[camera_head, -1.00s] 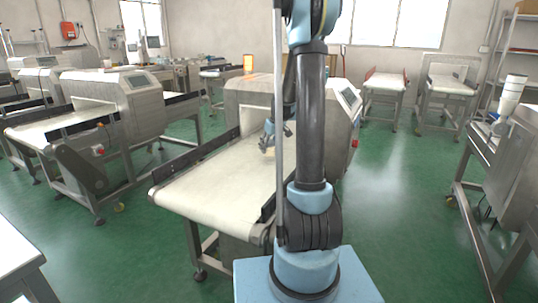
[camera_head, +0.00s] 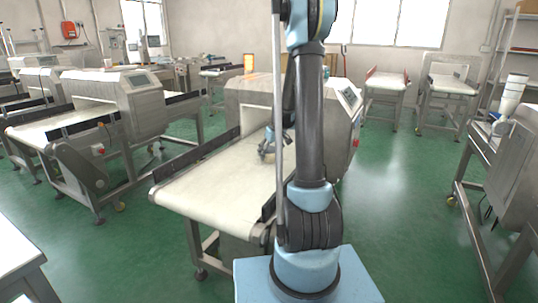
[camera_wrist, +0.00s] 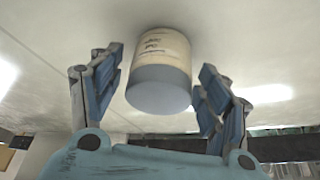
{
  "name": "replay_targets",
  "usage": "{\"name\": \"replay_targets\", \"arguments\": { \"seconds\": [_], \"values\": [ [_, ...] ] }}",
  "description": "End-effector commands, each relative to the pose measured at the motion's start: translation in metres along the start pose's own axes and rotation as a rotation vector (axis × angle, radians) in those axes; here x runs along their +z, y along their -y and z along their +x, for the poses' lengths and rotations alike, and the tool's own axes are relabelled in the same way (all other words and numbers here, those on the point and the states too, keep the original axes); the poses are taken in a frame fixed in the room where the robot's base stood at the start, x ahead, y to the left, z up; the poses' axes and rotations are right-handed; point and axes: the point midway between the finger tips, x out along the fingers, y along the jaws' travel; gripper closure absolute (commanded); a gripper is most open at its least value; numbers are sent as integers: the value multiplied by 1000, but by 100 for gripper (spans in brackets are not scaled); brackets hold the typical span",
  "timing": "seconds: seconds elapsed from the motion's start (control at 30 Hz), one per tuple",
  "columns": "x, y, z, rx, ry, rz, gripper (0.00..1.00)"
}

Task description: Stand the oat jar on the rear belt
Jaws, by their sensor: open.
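A pale jar with a printed label and a grey end (camera_wrist: 160,70) is between the two fingers of my gripper in the wrist view. Its label is too blurred to read, so I cannot confirm it is the oat jar. My gripper (camera_wrist: 160,88) is open, with a finger on each side of the jar and gaps visible on both sides. In the head view my gripper (camera_head: 267,154) is low over the cream belt (camera_head: 215,190), just before the detector's tunnel. The jar is mostly hidden there by the gripper.
The metal detector housing (camera_head: 245,95) stands right behind my gripper. A dark side rail (camera_head: 200,154) runs along the belt's left edge. Another detector (camera_head: 130,98) with a belt stands at the left. A white cylindrical object (camera_head: 511,94) stands at the right. Green floor is clear between machines.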

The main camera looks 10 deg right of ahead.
Motion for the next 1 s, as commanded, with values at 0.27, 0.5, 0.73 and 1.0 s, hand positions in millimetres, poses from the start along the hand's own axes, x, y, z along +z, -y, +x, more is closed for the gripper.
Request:
{"name": "replay_targets", "arguments": {
  "seconds": [0.27, 0.5, 0.73, 1.0],
  "values": [
    [0, 0, -7, 0, 0, 0, 30],
    [0, 0, -35, 0, 0, 0, 30],
    [0, 0, -68, 1, 0, 2, 30],
    [0, 0, -104, 0, 0, 1, 30]
  ]
}}
